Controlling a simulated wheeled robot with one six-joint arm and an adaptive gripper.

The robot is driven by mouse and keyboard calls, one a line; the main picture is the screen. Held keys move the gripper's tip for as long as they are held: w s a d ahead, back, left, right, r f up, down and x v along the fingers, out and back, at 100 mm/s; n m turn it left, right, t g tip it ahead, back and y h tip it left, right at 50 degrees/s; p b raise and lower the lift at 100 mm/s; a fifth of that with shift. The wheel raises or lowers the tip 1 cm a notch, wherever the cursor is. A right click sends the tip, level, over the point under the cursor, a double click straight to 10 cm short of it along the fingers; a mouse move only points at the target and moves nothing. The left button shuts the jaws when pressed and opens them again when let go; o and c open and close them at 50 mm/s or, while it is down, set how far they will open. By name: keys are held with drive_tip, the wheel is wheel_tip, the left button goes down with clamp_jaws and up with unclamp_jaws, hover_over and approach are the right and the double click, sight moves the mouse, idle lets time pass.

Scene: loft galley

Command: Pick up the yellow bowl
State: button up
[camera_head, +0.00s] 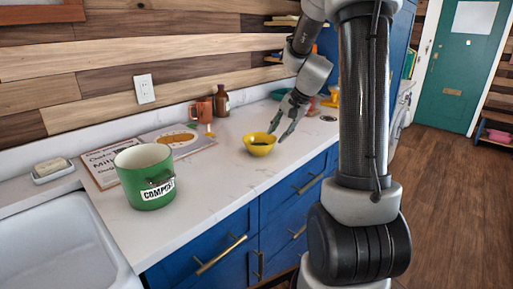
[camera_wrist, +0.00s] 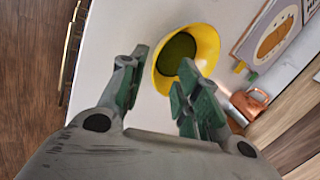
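The yellow bowl (camera_head: 259,144) stands upright on the white counter in the head view. Its inside looks dark green in the wrist view (camera_wrist: 207,42). My gripper (camera_head: 281,124) is just above the bowl and to its right in the head view. In the wrist view my gripper (camera_wrist: 158,80) is open, its green-padded fingers apart. One finger overlaps the bowl's near rim and the other shows beside its left edge. Whether either finger touches the bowl, I cannot tell.
A green compost pot (camera_head: 146,178) and an open book (camera_head: 184,139) are on the counter (camera_head: 222,178) to the left. A copper mug (camera_head: 201,110) and a brown bottle (camera_head: 222,101) stand behind the bowl. The sink (camera_head: 60,246) is at the far left. The counter's front edge is near the bowl.

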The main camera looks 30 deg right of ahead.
drive_tip(key=x, duration=0.5)
drive_tip(key=shift+w+d+f, duration=0.1)
drive_tip(key=shift+f, duration=0.3)
clamp_jaws()
